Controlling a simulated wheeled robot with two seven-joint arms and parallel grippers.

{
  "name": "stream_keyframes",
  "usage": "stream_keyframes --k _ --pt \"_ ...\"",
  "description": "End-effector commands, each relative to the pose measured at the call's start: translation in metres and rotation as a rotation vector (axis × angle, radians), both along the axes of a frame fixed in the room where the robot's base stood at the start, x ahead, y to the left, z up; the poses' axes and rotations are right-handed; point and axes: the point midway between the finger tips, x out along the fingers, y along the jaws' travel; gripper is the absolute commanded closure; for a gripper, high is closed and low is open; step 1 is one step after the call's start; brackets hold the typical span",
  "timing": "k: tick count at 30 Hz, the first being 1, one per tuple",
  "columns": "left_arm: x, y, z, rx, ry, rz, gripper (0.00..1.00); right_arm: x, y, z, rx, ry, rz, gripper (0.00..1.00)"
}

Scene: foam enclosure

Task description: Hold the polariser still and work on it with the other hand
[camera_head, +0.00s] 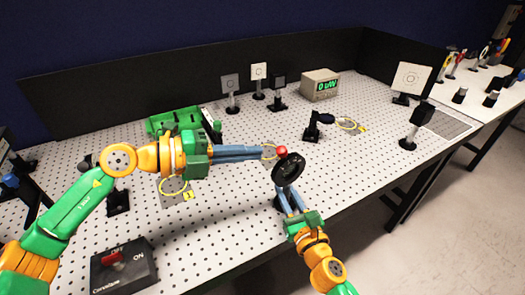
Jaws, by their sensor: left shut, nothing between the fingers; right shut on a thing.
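The polariser (288,170) is a dark round disc near the front edge of the perforated table, with a red knob (281,151) at its upper rim. My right gripper (287,192) reaches up from below and is shut on the lower part of the polariser. My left gripper (270,152) comes in from the left with its fingers closed and empty. Its tips are right beside the red knob; I cannot tell whether they touch it. The polariser's lower part is partly hidden by my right fingers.
A power meter reading "0 uW" (320,85) and several post-mounted optics stand at the back. A green holder (174,121) lies behind my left arm. A black box with a red switch (122,266) is at the front left. A white screen (411,79) stands at right.

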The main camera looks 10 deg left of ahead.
Motion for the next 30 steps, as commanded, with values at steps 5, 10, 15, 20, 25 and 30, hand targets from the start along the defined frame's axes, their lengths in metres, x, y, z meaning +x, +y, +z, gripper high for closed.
stream_keyframes --k 5,10,15,20,25,30 --pt "0.011 -0.021 -0.005 -0.002 0.000 -0.001 1.00 0.000 0.000 0.000 0.000 0.000 -0.001 1.00" --pt "0.015 -0.027 -0.008 0.000 0.000 0.000 1.00 0.000 0.000 0.000 0.000 0.000 -0.001 1.00" --pt "0.015 -0.027 -0.008 0.001 0.000 0.001 1.00 0.000 0.000 0.000 0.000 0.000 -0.001 1.00" --pt "0.017 -0.030 -0.007 0.000 -0.001 0.000 1.00 0.000 0.000 0.000 0.000 0.000 0.000 1.00" --pt "0.022 -0.038 -0.006 0.001 0.000 0.000 1.00 0.000 0.000 0.000 0.000 0.000 0.000 1.00" --pt "0.022 -0.038 -0.006 0.001 0.000 0.000 1.00 0.000 0.000 0.000 0.000 0.000 0.000 1.00"
